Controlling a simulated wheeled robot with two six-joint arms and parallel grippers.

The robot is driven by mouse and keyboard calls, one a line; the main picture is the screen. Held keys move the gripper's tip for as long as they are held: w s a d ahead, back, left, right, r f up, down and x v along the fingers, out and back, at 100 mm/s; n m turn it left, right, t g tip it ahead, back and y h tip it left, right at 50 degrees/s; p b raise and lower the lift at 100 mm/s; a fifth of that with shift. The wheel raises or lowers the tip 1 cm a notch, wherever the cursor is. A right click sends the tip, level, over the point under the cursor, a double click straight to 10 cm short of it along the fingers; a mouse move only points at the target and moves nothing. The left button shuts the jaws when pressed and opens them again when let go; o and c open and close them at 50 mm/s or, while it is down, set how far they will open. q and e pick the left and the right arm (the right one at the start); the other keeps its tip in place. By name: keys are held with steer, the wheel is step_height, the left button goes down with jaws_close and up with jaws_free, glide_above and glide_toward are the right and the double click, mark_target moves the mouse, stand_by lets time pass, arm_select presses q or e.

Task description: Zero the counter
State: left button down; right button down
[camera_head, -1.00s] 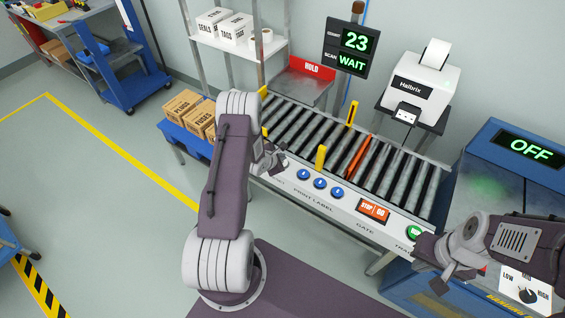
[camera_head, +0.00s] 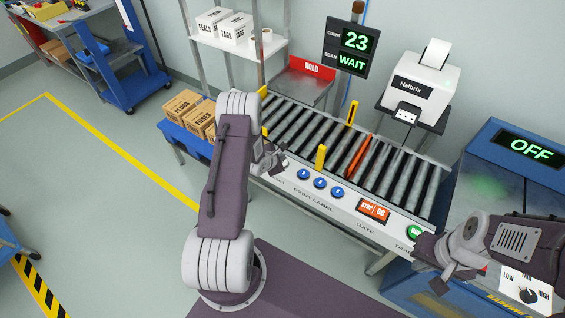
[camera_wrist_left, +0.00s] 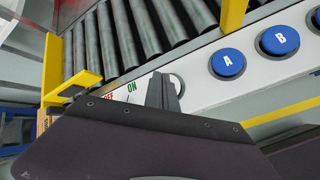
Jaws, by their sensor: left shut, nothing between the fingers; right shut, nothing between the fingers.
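The counter display (camera_head: 352,46) hangs above the roller line and reads 23 over WAIT in green. Three round blue buttons (camera_head: 320,183) sit on the white front panel. In the left wrist view a blue button marked A (camera_wrist_left: 228,63) and one marked B (camera_wrist_left: 280,41) show to the right of my fingers. My left gripper (camera_head: 280,160) is shut and empty at the panel's left end; it also shows in the left wrist view (camera_wrist_left: 162,90), in front of an ON/OFF control it partly hides. My right gripper (camera_head: 442,285) is shut and empty, below the green button (camera_head: 414,232).
An orange STOP/GO switch (camera_head: 373,210) is on the panel. A label printer (camera_head: 418,85) stands behind. A blue machine (camera_head: 520,150) at right reads OFF, with a LOW-HIGH dial (camera_head: 528,295).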

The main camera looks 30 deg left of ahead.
arm_select(q)
steer(key=shift+f, duration=0.25)
steer(key=shift+f+b, duration=0.45)
steer(key=shift+f, duration=0.1)
stand_by(0.5)
steer(key=shift+r, duration=0.15)
steer(key=shift+r+p, duration=0.8)
steer(key=shift+p, duration=0.1)
steer(key=shift+r, duration=0.1)
step_height(320, 180, up, 5)
steer(key=p, duration=0.4)
steer(key=shift+p, duration=0.35)
